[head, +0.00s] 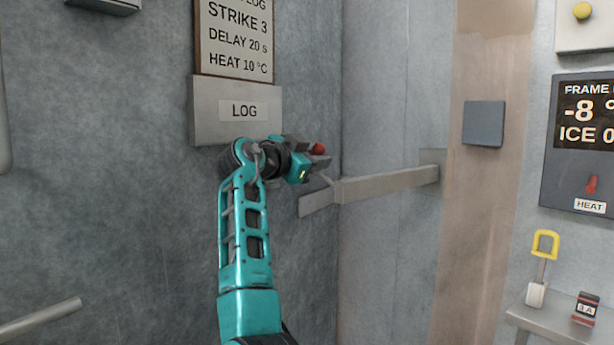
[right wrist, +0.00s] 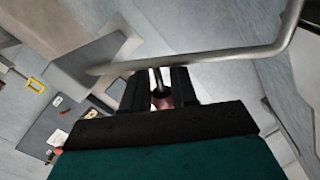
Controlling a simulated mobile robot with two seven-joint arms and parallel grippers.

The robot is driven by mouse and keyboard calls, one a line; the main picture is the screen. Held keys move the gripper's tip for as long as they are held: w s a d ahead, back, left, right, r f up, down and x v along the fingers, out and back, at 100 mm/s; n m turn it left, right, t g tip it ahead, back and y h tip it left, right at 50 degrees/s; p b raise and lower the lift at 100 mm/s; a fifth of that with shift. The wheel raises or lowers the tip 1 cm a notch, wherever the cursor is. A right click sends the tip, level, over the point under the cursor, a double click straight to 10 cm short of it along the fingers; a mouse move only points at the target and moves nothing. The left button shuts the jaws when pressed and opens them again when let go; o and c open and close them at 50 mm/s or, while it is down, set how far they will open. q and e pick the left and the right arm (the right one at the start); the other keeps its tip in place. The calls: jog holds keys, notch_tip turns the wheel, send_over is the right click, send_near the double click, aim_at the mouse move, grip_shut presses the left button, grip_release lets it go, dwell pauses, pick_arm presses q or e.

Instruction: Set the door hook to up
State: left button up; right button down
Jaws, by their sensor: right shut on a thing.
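My right gripper (head: 314,158) comes up from below in the head view, in front of the wall beneath the LOG box. Its jaws are shut on a small part with a red knob (head: 318,148), which looks like the door hook's grip. In the right wrist view the fingers (right wrist: 160,85) close around a thin dark stem with a reddish part between them. The hook's link to the metal bar (head: 390,183) behind is mostly hidden by the gripper, so its exact angle is hard to tell. My left gripper is not in view.
The LOG box (head: 235,112) is directly above my wrist. The HEAT panel (head: 583,140) and a small shelf (head: 560,322) holding a yellow-handled tool (head: 545,245) are at the right. A metal rail (head: 40,318) is at lower left. A bent rod (right wrist: 220,57) crosses the wrist view.

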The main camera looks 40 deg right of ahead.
jog(key=shift+s+d+r+m+b, duration=0.15)
jog(key=shift+s+m+b, duration=0.15)
jog(key=shift+m, duration=0.2)
jog(key=shift+s+a+r+m+b, duration=0.15)
jog(key=shift+s+m, duration=0.1)
jog(key=shift+m, duration=0.25)
jog(key=shift+s+d+r+m+t+y+b, duration=0.2)
jog(key=shift+s+m+b, duration=0.15)
jog(key=shift+m, duration=0.25)
jog(key=shift+s+d+r+m+t+y+b, duration=0.1)
jog(key=shift+s+r+m+b, duration=0.1)
jog(key=shift+s+m, duration=0.35)
jog(key=s+m, duration=0.1)
jog(key=s+m+b, duration=0.1)
jog(key=m, duration=0.1)
jog(key=s+m, duration=0.1)
jog(key=shift+d+r+m+b, duration=0.15)
jog(key=shift+d+m+b, duration=0.15)
jog(key=shift+b, duration=0.1)
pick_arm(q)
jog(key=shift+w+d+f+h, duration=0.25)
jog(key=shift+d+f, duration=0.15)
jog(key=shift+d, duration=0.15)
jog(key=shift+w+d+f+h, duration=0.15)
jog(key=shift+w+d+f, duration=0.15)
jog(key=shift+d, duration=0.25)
pick_arm(e)
jog(key=shift+m, duration=0.25)
